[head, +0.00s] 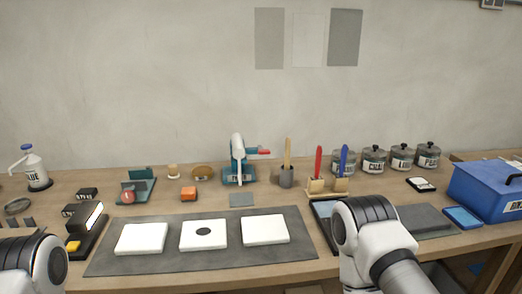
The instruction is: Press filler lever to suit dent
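A teal-based dispenser (239,174) with a white upright body stands at the back middle of the bench. Its label is too small to read. A red-tipped lever (260,151) sticks out to its right, roughly level. Three white tiles lie on a dark grey mat: the left tile (141,239), the middle tile (190,240) and the right tile (265,230). The middle tile has a dark oval dent (204,231). The other two look plain. Only links of my arms show at the lower left and lower right; neither gripper is visible.
A small grey pad (241,200) lies in front of the dispenser. A grey cup (286,178) holding a wooden-handled tool stands to its right, with red- and blue-handled tools beyond. Lidded jars (373,160) and a blue box (488,192) stand right. A glue bottle (34,167) stands far left.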

